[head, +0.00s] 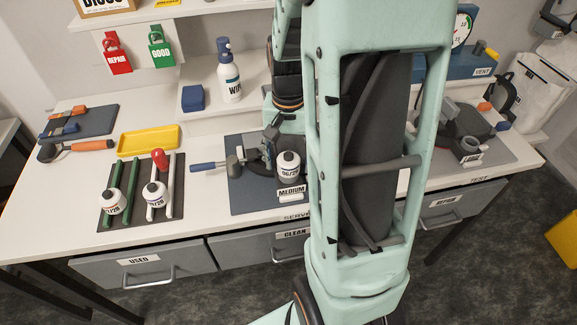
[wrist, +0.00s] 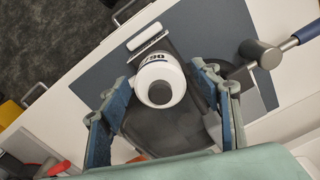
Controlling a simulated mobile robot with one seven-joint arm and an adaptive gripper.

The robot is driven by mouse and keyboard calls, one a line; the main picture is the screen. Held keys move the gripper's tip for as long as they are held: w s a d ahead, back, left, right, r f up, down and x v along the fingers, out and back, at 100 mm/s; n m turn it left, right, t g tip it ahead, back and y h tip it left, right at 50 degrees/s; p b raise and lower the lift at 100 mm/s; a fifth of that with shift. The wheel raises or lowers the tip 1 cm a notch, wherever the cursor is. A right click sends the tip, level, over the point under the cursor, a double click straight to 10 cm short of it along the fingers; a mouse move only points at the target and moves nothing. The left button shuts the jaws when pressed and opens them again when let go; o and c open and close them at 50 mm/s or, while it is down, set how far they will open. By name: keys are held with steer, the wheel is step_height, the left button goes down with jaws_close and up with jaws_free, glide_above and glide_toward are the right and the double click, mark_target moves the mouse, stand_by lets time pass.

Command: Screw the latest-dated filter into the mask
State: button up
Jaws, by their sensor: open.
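A white filter (head: 289,163) with a dated band, its date seemingly starting 06, sits at the dark mask (wrist: 165,130) on the blue-grey mat; I cannot tell whether its thread is engaged. My gripper (wrist: 160,76) is open, with a blue finger on each side of this filter (wrist: 155,82) and gaps visible. In the head view my arm hides much of the gripper and mask. Two other white dated filters, a left one (head: 112,203) and a right one (head: 155,194), stand on the rack with green and white rails; their dates are too small to read surely.
A hammer-like tool with a blue handle (head: 208,165) lies left of the mask. A yellow tray (head: 149,140), wipe bottle (head: 229,72) and blue block (head: 193,98) stand behind. Another dark device (head: 455,121) lies at right. Drawers (head: 145,268) line the bench front.

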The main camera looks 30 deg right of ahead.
steer(key=n, duration=0.3)
steer(key=shift+n+b, duration=0.3)
steer(key=n, duration=0.4)
steer(key=shift+n+b, duration=0.3)
steer(key=n, duration=0.7)
steer(key=shift+n, duration=0.4)
steer(key=shift+c, duration=0.5)
